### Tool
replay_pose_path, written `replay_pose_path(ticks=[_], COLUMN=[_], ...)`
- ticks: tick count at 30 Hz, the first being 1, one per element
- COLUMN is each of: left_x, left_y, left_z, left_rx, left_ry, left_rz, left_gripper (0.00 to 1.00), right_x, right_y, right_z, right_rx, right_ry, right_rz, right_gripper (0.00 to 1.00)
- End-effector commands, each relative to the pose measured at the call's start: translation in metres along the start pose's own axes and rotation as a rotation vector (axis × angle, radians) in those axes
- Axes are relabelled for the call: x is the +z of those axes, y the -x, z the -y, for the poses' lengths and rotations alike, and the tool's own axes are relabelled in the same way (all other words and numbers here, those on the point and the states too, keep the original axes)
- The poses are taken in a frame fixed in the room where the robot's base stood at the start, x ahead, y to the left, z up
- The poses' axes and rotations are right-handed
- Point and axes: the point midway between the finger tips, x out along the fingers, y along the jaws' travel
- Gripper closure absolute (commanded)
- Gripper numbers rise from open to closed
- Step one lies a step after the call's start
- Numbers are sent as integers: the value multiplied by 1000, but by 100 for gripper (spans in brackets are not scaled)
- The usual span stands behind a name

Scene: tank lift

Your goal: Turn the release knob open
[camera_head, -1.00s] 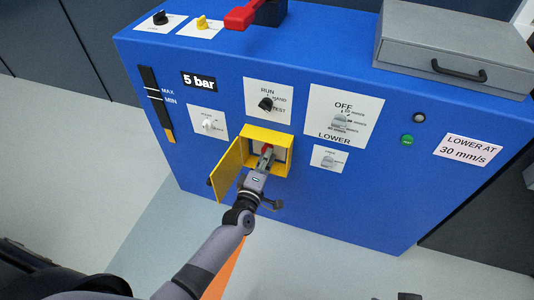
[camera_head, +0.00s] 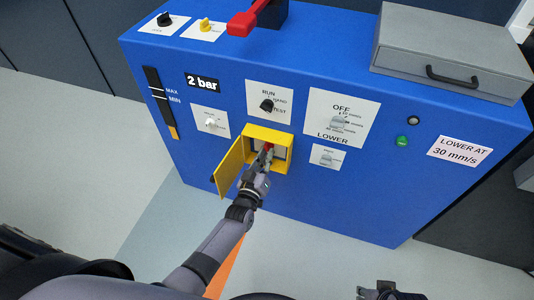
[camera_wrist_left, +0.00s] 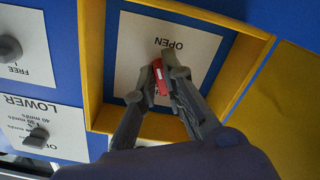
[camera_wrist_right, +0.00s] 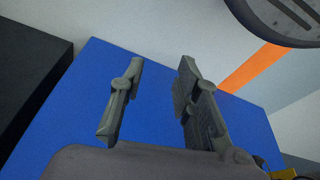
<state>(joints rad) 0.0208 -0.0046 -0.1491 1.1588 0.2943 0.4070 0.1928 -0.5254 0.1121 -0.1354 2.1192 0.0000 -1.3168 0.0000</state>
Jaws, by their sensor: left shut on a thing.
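The red release knob (camera_head: 268,153) is inside a yellow box (camera_head: 284,137) on the blue panel. The box's yellow door (camera_head: 229,169) stands open to the left. My left gripper (camera_head: 264,160) reaches into the box and is shut on the knob. In the left wrist view the knob (camera_wrist_left: 160,78) sits between the fingertips, over a white plate reading OPEN (camera_wrist_left: 165,44); another label is mostly hidden by the fingers. The display (camera_head: 202,83) reads 2 bar. My right gripper (camera_wrist_right: 155,85) is open and empty; it also shows at the bottom of the head view (camera_head: 387,292).
The panel also carries a black RUN switch (camera_head: 267,105), a LOWER dial (camera_head: 337,121), a smaller dial below it (camera_head: 326,159) and a green button (camera_head: 402,141). A red lever (camera_head: 245,22) and a grey case (camera_head: 452,55) are on top. The floor in front is clear.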

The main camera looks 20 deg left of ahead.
Motion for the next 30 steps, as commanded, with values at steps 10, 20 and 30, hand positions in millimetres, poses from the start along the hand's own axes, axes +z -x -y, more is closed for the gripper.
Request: replay_pose_path(ticks=[10,20,30], left_x=[1,0,1], left_y=[1,0,1], left_z=[2,3,4], left_rx=[-1,0,0], left_ry=[-286,-442,-482], left_rz=[4,3,3], left_gripper=[100,100,100], right_x=[9,13,16], right_y=[-27,-39,-43], right_z=[2,2,3], right_rx=[-3,-4,-4], right_ry=[3,4,4], right_rz=[16,20,26], right_gripper=[70,70,70])
